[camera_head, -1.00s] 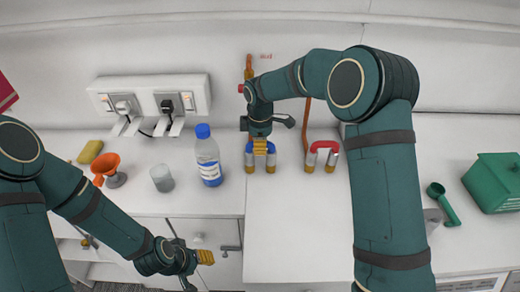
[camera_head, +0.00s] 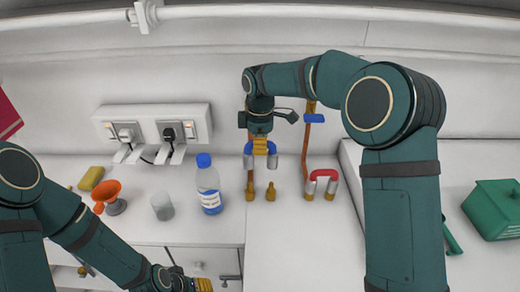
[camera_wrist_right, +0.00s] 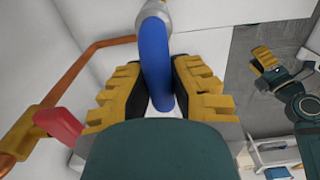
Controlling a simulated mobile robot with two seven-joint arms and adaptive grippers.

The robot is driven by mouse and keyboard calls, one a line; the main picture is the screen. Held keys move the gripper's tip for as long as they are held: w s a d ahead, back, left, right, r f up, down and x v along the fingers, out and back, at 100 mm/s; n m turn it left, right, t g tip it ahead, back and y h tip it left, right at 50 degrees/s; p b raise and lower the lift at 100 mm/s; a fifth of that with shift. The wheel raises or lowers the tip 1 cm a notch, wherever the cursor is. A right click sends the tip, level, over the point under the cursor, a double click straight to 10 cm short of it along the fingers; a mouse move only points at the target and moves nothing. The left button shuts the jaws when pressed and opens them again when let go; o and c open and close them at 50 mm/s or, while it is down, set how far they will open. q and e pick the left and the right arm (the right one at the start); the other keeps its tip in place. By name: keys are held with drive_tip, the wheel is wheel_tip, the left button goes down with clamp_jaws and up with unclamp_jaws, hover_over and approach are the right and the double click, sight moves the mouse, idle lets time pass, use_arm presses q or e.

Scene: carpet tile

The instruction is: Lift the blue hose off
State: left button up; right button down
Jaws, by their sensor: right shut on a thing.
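The blue hose (camera_head: 258,147) is a short U-shaped loop with silver ends. My right gripper (camera_head: 260,146) is shut on its top and holds it in the air. Two brass fittings (camera_head: 260,191) stand bare on the counter below, apart from the hose ends. The right wrist view shows the blue hose (camera_wrist_right: 156,65) between the yellow finger pads (camera_wrist_right: 158,90). My left gripper (camera_head: 196,285) is low at the bottom edge, partly cut off. It also shows at the right of the right wrist view (camera_wrist_right: 264,60), and whether it is open is unclear.
A red hose (camera_head: 323,175) stands on brass fittings to the right. Copper pipes (camera_head: 308,135) with a blue lever (camera_head: 314,118) rise behind. A green box (camera_head: 494,208) is far right.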

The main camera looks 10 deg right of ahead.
drive_tip(key=shift+r+p, duration=1.7)
drive_tip(key=shift+r, duration=0.4)
drive_tip(key=shift+s+f, duration=0.1)
